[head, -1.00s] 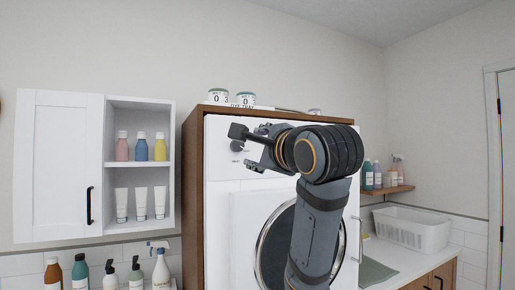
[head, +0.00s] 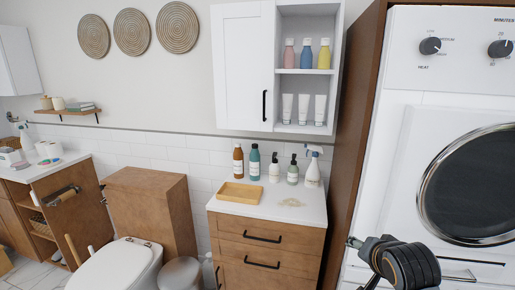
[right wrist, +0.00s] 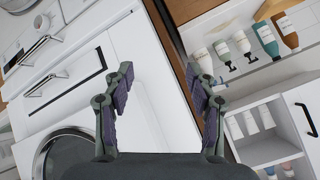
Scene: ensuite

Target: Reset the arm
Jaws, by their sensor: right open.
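My right arm shows at the lower right of the head view, in front of the white dryer (head: 405,150). Only a small part of its right gripper (head: 355,243) shows there, at the left end of the arm. In the right wrist view the right gripper (right wrist: 160,92) is open, its two dark fingers wide apart with nothing between them. Beyond the fingers are the dryer's white front and the wooden side panel. My left gripper is in neither view.
Left of the dryer stands a wooden drawer cabinet (head: 268,245) with a wooden tray (head: 240,193) and several bottles on its white top. A white wall cabinet (head: 243,65) hangs above it. A toilet (head: 120,265) and a bin (head: 181,273) stand further left.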

